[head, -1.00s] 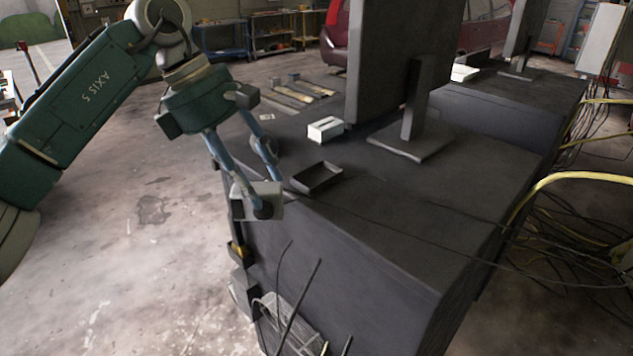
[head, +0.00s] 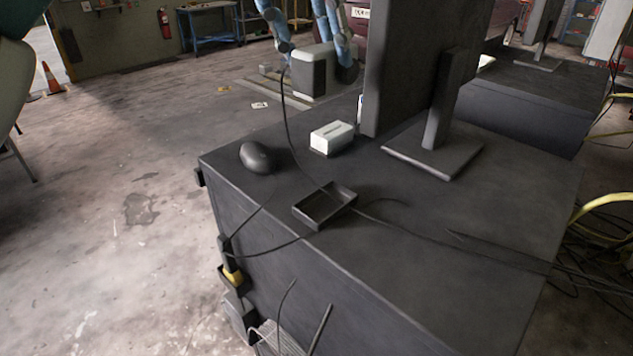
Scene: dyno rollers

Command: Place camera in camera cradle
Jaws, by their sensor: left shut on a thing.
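The camera (head: 311,74), a grey boxy body with a dark front face, is held in the air at the top of the head view, beyond the desk's far-left edge. A dark cable hangs from it down to the desk. My left gripper (head: 316,60) has its blue fingers on both sides of the camera and is shut on it. The camera cradle appears to be the small black open tray (head: 325,206) on the desk's near-left part; it looks empty. The camera is well apart from it. My right gripper is not in view.
A black mouse (head: 257,157) and a white box (head: 331,138) stand on the dark desk (head: 430,240) behind the tray. A large monitor on a stand (head: 433,148) rises to the right. Cables run across the desk near the tray. The desk's right front part is mostly clear.

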